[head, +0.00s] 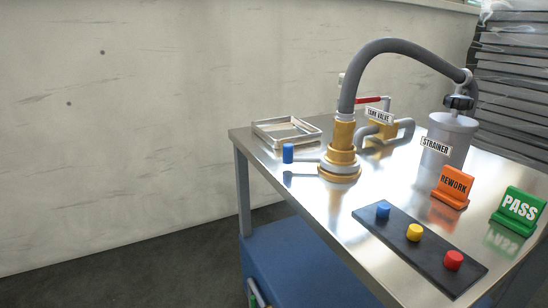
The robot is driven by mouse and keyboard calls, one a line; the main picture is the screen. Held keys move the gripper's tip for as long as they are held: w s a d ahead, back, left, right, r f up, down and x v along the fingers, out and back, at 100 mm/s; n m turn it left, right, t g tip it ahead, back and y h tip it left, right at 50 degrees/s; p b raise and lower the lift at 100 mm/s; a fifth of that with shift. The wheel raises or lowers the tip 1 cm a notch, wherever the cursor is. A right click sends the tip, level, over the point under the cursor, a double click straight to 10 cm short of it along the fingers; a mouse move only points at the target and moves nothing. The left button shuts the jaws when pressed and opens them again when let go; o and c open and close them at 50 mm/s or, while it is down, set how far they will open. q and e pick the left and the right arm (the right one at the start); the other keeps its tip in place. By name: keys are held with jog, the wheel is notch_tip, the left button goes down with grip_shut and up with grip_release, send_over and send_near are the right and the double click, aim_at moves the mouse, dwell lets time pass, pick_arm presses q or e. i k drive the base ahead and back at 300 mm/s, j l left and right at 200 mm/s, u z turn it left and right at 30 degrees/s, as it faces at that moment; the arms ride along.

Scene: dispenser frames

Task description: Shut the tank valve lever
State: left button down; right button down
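The red tank valve lever (368,99) shows behind the grey hose, near the back of the steel table. It looks roughly level, and part of it is hidden by the hose and the brass fitting in front. A white TANK VALVE label (380,116) stands just below and right of it. The brass valve body (404,127) with grey pipe sits under the label. I cannot tell how the lever lies relative to the pipe. Neither of my grippers is in view.
A grey hose (400,44) arches from a brass fitting (341,155) with a blue-tipped handle (288,153) to the strainer (450,137). A metal tray (262,137), REWORK sign (453,184), PASS sign (519,208) and button strip (374,224) share the table. The table's left front is mostly clear.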

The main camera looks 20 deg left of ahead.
aim_at(371, 100)
jog(key=i+j, duration=0.2)
jog(key=j, duration=0.2)
jog(key=i+j, duration=0.25)
jog(key=j, duration=0.15)
jog(key=z, duration=1.7)
